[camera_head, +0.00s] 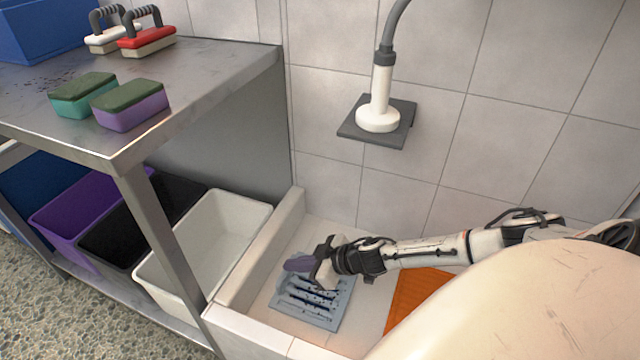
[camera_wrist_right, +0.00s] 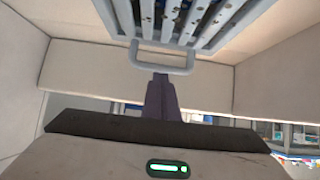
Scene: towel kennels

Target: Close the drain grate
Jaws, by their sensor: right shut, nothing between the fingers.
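The drain grate (camera_head: 318,316) is a light blue-grey slatted panel in the floor of the tiled basin. In the right wrist view its slats (camera_wrist_right: 196,22) fill the top, with a loop handle (camera_wrist_right: 180,70) at the near edge. My right gripper (camera_head: 290,264) is over the grate's far left part in the head view and hides some of it. In the wrist view the purple fingers of this gripper (camera_wrist_right: 160,78) are together and empty, with their tips close to the loop handle. I cannot tell whether they touch it, or how far the grate is tilted. My left gripper is out of view.
The basin's low tiled wall (camera_head: 262,245) borders the grate on the left. An orange mat (camera_head: 412,296) lies right of it. A steel table (camera_head: 215,72) holds sponges (camera_head: 130,105) and brushes (camera_head: 147,40). A white bin (camera_head: 205,245) stands below. A shower head (camera_head: 379,115) sits on a wall shelf.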

